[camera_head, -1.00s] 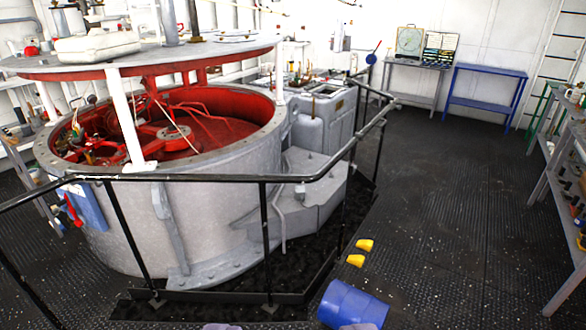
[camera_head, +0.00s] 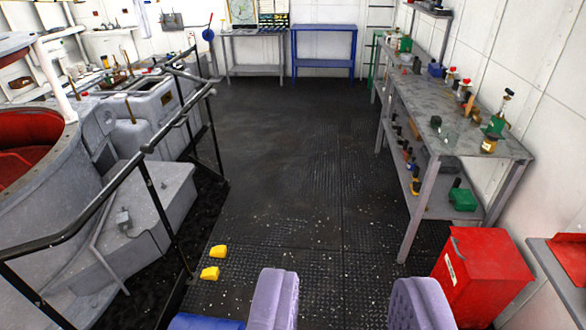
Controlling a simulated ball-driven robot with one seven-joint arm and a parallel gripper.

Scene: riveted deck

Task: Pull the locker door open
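My gripper (camera_head: 347,297) shows at the bottom of the view as two lavender fingers, wide apart with nothing between them. Bare dark floor shows beyond them. I cannot make out a locker door for sure. A red box-shaped thing (camera_head: 485,278) stands on the floor to the right of the right finger. I see no handle on it and cannot tell whether it is the locker.
A grey workbench (camera_head: 436,135) with tools runs along the right wall. A blue table (camera_head: 324,46) stands at the back. A black railing (camera_head: 160,205) guards the machinery on the left. Yellow blocks (camera_head: 210,273) and a blue barrel (camera_head: 205,322) lie low left. The middle floor is clear.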

